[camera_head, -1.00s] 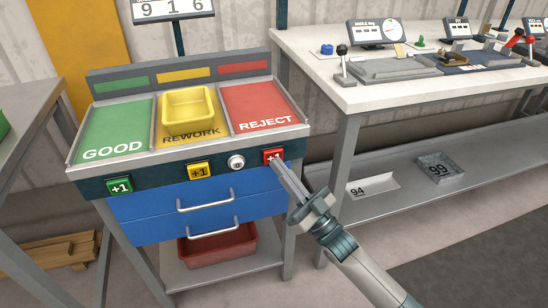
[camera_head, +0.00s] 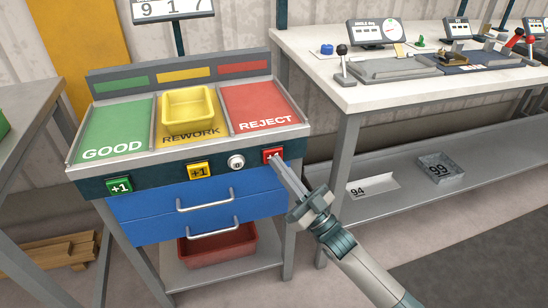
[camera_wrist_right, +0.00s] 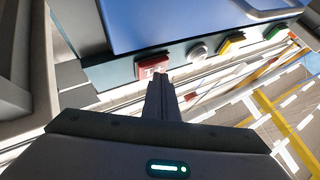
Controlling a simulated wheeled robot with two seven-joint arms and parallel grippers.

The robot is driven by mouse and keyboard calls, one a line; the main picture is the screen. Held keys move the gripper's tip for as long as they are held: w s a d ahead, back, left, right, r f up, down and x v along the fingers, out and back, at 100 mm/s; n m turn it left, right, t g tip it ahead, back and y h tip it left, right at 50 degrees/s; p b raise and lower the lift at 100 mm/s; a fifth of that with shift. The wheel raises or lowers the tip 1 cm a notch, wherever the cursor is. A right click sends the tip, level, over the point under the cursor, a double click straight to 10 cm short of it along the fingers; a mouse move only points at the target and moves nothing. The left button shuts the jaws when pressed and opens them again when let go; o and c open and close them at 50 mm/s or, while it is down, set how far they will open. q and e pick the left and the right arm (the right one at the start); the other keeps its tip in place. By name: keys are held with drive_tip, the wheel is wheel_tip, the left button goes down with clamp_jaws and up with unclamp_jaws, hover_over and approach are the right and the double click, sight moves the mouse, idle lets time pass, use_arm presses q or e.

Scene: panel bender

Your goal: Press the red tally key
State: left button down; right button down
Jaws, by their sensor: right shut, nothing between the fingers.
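The red tally key (camera_head: 272,155), marked +1, sits at the right end of the dark front strip of the sorting cabinet. My right gripper (camera_head: 279,164) is shut and empty, with its fingertips at the red key, covering its lower right part. In the right wrist view the shut fingers (camera_wrist_right: 159,80) reach to the edge of the red key (camera_wrist_right: 153,66) and appear to touch it. The counter display (camera_head: 172,9) above the cabinet reads 9 1 7. My left gripper is not in view.
A round white key (camera_head: 236,162), a yellow +1 key (camera_head: 199,172) and a green +1 key (camera_head: 119,187) share the strip. A yellow bin (camera_head: 188,108) stands on the REWORK area. A workbench (camera_head: 330,92) stands to the right.

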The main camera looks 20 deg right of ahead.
idle(0.6)
drive_tip(key=shift+s+p, duration=0.45)
drive_tip(key=shift+s, duration=0.3)
drive_tip(key=shift+s, duration=0.15)
drive_tip(key=s+p, duration=0.2)
drive_tip(key=s, duration=0.2)
drive_tip(key=shift+s+d, duration=0.15)
drive_tip(key=shift+s, duration=0.25)
idle(0.6)
